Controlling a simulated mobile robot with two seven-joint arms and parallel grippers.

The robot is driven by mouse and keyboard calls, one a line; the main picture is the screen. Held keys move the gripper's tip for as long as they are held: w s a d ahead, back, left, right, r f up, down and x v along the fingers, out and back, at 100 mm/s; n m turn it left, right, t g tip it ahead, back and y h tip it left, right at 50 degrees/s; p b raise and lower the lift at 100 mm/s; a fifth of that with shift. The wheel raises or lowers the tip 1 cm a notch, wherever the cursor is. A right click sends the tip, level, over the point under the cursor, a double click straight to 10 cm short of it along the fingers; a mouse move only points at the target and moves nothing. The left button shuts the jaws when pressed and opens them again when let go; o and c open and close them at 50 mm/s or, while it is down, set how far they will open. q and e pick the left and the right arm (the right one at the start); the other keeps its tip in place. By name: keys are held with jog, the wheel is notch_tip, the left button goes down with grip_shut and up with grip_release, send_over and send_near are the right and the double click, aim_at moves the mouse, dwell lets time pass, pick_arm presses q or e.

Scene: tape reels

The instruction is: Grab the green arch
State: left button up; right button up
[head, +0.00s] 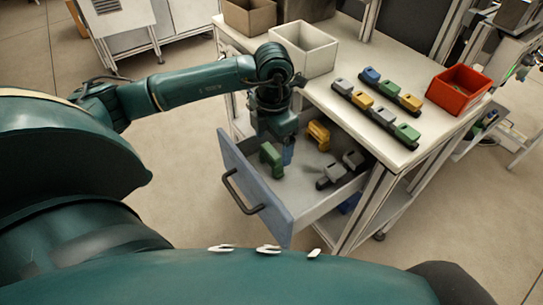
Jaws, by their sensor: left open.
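The green arch (271,159) stands in the open drawer (253,186), near its front panel at the left. My left gripper (284,141) points down over the drawer, just to the right of and behind the green arch in the picture. It is open; its fingertips are small and partly hard to make out. I cannot tell whether it touches the arch. My right gripper does not show.
The drawer also holds a yellow arch (318,135) and grey pieces (333,175). On the tabletop (345,128) stand a white bin (303,50), a red bin (459,90) and two rows of coloured pieces (376,114). The drawer walls bound the space around the gripper.

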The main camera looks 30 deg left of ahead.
aim_at(271, 151)
pick_arm(q)
jog(key=f, duration=0.5)
jog(key=shift+w+a, duration=0.15)
jog(key=shift+a, duration=0.15)
jog(key=shift+c, duration=0.4)
jog(key=c, duration=1)
